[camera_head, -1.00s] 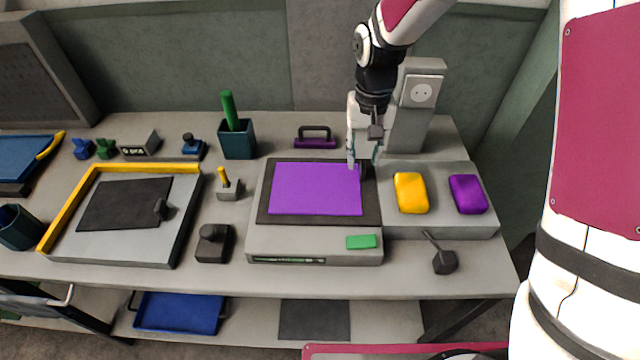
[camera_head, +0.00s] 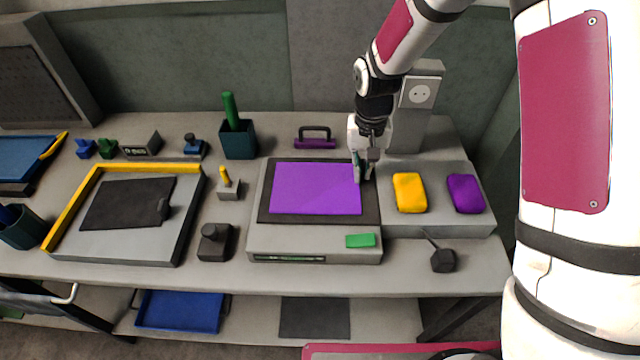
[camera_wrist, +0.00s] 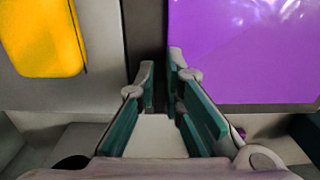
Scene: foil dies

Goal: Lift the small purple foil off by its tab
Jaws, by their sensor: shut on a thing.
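The purple foil (camera_head: 315,190) lies over the black plate (camera_head: 372,207) of the grey machine, with faint shading near its lower right. In the wrist view, the foil (camera_wrist: 250,55) shows glossy at the upper right. My gripper (camera_head: 362,174) is at the foil's right edge, near the upper right corner. In the wrist view, my gripper's fingers (camera_wrist: 162,72) stand close together beside that edge, shut on the foil's tab. The tab itself is hidden by the fingers.
A yellow pad (camera_head: 409,193) and a purple pad (camera_head: 466,194) lie on the grey block to the right. A purple handle (camera_head: 315,141) stands behind the machine. A grey post with a socket (camera_head: 420,93) rises close behind my gripper. A green pad (camera_head: 361,241) lies in front.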

